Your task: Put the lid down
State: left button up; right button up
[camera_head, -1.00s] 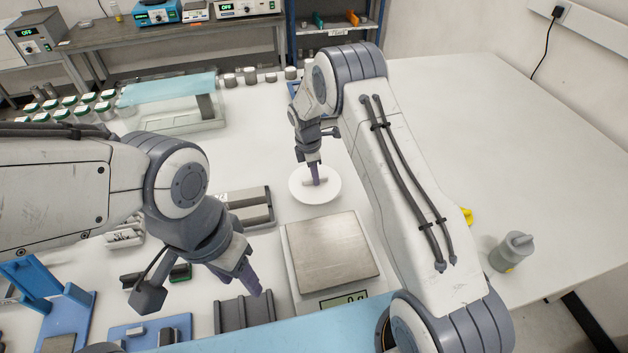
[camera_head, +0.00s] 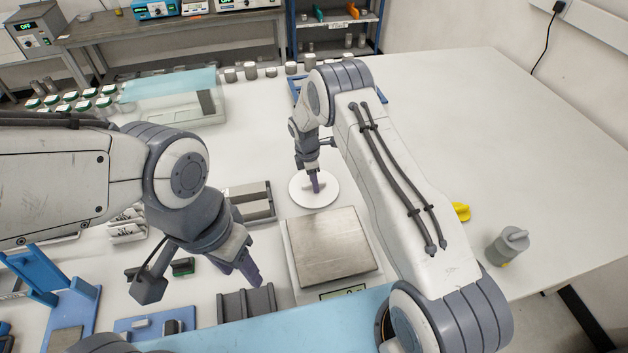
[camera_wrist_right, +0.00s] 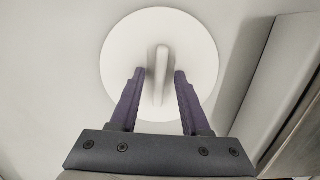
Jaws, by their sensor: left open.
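The lid is a flat white disc with a raised bar handle (camera_head: 330,197). It lies flat, apparently on the white table just behind the balance. My right gripper (camera_head: 316,188) is over its middle, pointing down. In the right wrist view the lid (camera_wrist_right: 121,45) shows its handle between the two purple fingers of my right gripper (camera_wrist_right: 160,72), with a gap on each side. The right gripper is open around the handle. My left gripper (camera_head: 252,280) is open and empty, above the front of the table, left of the balance.
The balance (camera_head: 332,248) with a steel pan stands in front of the lid. A grey slotted block (camera_head: 250,203) is left of it. A clear box with a blue top (camera_head: 168,85) and several green-capped jars (camera_head: 70,98) stand at back left.

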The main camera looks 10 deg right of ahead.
aim_at(309, 184)
jog(key=shift+r, duration=0.2)
notch_tip(309, 184, up, 12)
jog(key=a+b, duration=0.2)
jog(key=b, duration=0.2)
jog(key=s+a+r+m, duration=0.3)
jog(key=s+a+r, duration=0.3)
jog(key=s+r, duration=0.15)
jog(key=s+a+r+m+y, duration=0.1)
jog(key=s+a+r+m, duration=0.15)
jog(key=s, duration=0.35)
jog(key=s+a+r+m, duration=0.1)
jog(key=s+a+r, duration=0.15)
jog(key=s, duration=0.45)
jog(key=s+d+m+y+b, duration=0.1)
jog(key=s+m, duration=0.3)
jog(key=s, duration=1.3)
jog(key=shift+d+f, duration=0.4)
jog(key=shift+d, duration=0.1)
